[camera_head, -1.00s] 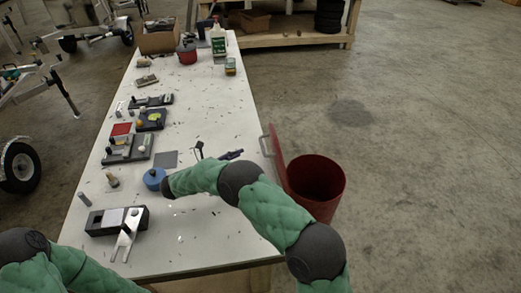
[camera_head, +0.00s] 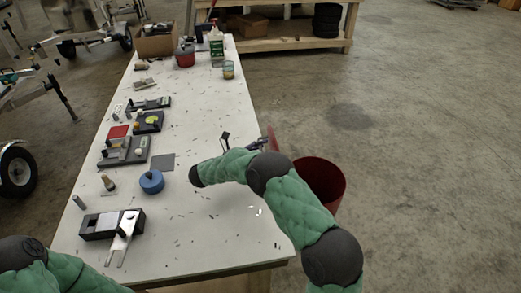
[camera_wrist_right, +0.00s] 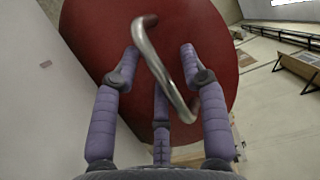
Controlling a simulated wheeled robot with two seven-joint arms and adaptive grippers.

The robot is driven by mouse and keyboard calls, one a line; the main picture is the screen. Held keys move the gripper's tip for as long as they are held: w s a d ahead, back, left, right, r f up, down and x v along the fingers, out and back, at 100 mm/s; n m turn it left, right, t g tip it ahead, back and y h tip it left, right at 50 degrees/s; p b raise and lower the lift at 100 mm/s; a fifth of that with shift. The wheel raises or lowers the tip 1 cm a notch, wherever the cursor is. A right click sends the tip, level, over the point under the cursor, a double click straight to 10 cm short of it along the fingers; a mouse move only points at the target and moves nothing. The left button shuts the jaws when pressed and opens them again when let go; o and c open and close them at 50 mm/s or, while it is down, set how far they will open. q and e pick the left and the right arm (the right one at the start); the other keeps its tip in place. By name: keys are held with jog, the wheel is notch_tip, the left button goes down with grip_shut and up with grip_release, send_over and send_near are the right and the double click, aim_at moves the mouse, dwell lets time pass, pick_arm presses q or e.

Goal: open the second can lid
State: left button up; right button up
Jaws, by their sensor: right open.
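The red can (camera_head: 322,182) stands on the floor against the table's right edge. Its red lid (camera_head: 272,141) is raised and stands steeply at the can's table side. My right gripper (camera_head: 258,144) reaches over the table beside the lid, mostly small and dark there. In the right wrist view the round lid (camera_wrist_right: 95,25) fills the middle behind my right gripper (camera_wrist_right: 160,62). Its three purple fingers are spread open. The lid's curved metal handle (camera_wrist_right: 160,68) passes between them; I cannot tell whether they touch it. My left arm shows at bottom left, its gripper out of view.
The long white table (camera_head: 190,225) carries a blue round container (camera_head: 151,182), a grey-black block with a forked metal piece (camera_head: 122,235), and several small fixtures along its left side. Concrete floor (camera_head: 430,170) to the right is clear.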

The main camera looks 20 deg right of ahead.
jog(key=shift+c, duration=0.3)
grip_shut()
jog(key=d+y+p, duration=0.1)
jog(key=d, duration=0.1)
jog(key=s+d+r+y+p, duration=0.1)
jog(key=d, duration=0.1)
jog(key=d+r+m+y+p, duration=0.1)
jog(key=d, duration=0.1)
jog(key=shift+s+d+p, duration=0.3)
jog(key=shift+s, duration=0.1)
jog(key=shift+d+f+y, duration=0.1)
jog(key=shift+d+y, duration=0.2)
jog(key=shift+d, duration=0.05)
jog(key=shift+o, duration=0.3)
grip_release()
jog(key=shift+a, duration=0.1)
